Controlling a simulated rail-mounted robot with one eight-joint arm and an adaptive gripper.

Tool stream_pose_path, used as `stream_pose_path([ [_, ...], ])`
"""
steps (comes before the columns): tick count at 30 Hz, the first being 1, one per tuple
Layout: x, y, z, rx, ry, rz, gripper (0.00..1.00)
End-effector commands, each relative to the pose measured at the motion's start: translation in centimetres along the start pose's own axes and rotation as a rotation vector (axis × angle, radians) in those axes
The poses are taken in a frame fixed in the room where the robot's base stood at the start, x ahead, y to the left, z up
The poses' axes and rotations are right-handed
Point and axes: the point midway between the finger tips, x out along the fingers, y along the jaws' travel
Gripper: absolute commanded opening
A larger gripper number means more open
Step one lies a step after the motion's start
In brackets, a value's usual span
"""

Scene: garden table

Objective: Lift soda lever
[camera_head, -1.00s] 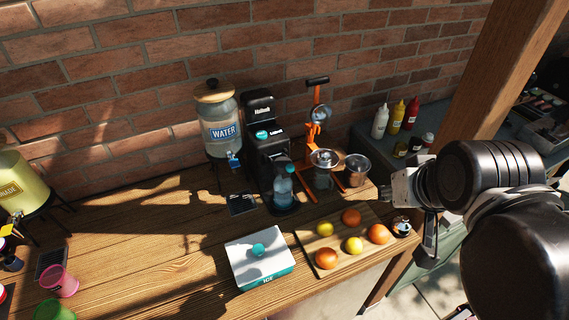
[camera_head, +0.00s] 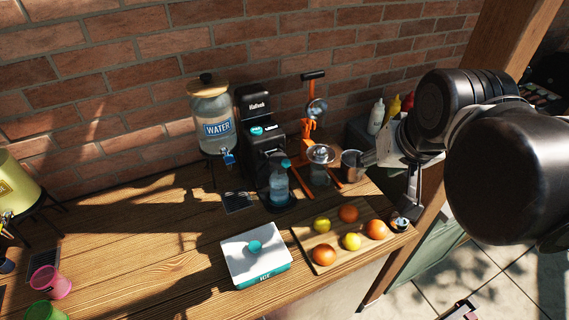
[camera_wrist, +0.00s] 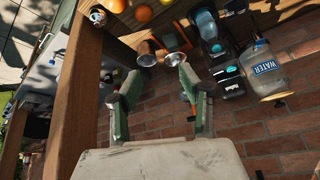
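The black soda maker (camera_head: 256,120) stands against the brick wall at the middle of the wooden table, with a clear blue bottle (camera_head: 279,187) under its head. A teal badge shows on its front; I cannot make out the lever clearly. In the wrist view the soda maker (camera_wrist: 222,75) is at upper right, with the bottle (camera_wrist: 206,24) beside it. My gripper (camera_wrist: 158,76) is open and empty, its fingers spread wide.
The orange juicer (camera_head: 310,125) and a metal cup (camera_head: 351,165) stand between my gripper and the soda maker. A water jar (camera_head: 214,115) is left of it. A wooden post (camera_head: 508,50) rises at right.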

Motion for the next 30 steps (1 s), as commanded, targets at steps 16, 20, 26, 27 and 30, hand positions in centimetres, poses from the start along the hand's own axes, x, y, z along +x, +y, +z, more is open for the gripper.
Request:
stream_pose_path([
  [16,5.6,-8.0,-9.8,0.185,-0.293,0.024,0.39],
  [20,7.6,-10.3,-11.7,0.225,-0.359,0.049,0.39],
  [26,10.7,-13.8,-13.8,0.281,-0.449,0.096,0.39],
  [27,11.2,-14.4,-14.0,0.289,-0.463,0.105,0.39],
  [30,12.2,-15.5,-14.6,0.307,-0.49,0.124,0.39],
])
